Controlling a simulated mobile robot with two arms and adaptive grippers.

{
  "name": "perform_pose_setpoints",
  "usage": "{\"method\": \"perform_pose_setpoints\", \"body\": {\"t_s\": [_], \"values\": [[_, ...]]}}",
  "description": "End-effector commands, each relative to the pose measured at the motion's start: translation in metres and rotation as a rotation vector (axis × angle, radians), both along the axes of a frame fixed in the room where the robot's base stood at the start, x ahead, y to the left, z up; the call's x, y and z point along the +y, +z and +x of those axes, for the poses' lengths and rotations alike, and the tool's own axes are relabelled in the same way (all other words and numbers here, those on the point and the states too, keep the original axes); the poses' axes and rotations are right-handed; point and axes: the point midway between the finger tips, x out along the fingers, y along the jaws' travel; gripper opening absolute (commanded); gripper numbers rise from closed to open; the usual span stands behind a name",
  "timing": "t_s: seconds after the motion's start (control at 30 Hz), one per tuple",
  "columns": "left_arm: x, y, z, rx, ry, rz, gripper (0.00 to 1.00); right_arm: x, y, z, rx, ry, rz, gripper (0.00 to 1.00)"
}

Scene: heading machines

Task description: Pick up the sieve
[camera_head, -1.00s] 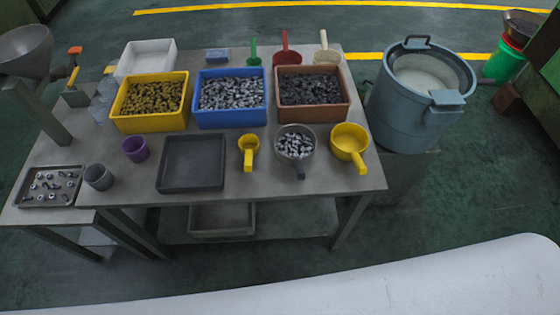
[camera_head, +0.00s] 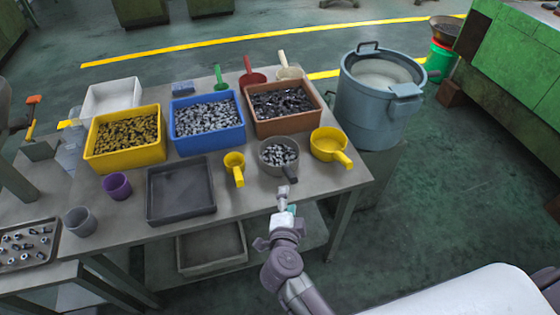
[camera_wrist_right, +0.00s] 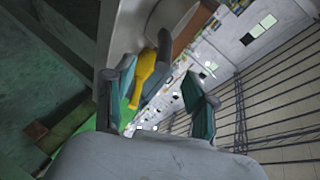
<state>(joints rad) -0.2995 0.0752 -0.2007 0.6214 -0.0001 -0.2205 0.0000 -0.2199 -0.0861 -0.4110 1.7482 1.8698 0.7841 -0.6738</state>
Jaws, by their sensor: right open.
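A grey round sieve-like pan (camera_head: 267,155) with a dark handle stands near the front edge of the table, holding small metal parts. Its handle points toward me. My right gripper (camera_head: 283,192) is just in front of that handle, apart from it as far as I can tell. In the right wrist view, my right gripper (camera_wrist_right: 160,98) is open with nothing between its fingers. Beyond the fingers show a dark handle (camera_wrist_right: 165,62) and a yellow handle (camera_wrist_right: 145,78). My left gripper is not in view.
A yellow round pan (camera_head: 326,143) stands right of the grey one, a small yellow scoop (camera_head: 234,162) left of it. A dark tray (camera_head: 181,190) lies further left. Yellow, blue and brown bins of parts stand behind. A large blue-grey drum (camera_head: 372,110) stands at the right.

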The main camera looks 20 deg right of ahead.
Motion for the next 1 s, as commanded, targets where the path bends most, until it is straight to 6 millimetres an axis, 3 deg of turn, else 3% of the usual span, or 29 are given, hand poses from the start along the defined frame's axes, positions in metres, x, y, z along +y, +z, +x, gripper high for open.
{"method": "perform_pose_setpoints", "body": {"t_s": [0.1, 0.3, 0.53, 0.8, 1.0], "values": [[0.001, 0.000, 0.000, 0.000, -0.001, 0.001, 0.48, -0.009, -0.007, 0.024, -0.002, 0.000, -0.004, 0.56], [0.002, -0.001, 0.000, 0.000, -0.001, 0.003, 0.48, -0.019, -0.017, 0.054, -0.002, 0.001, -0.005, 0.56], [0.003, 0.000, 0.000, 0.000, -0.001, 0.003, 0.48, -0.025, -0.020, 0.069, -0.003, 0.000, -0.003, 0.56], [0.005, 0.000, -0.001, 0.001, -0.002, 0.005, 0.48, -0.037, -0.027, 0.105, -0.002, 0.001, -0.005, 0.56], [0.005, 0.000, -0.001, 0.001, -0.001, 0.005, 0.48, -0.039, -0.029, 0.112, -0.001, 0.001, -0.002, 0.56]]}}
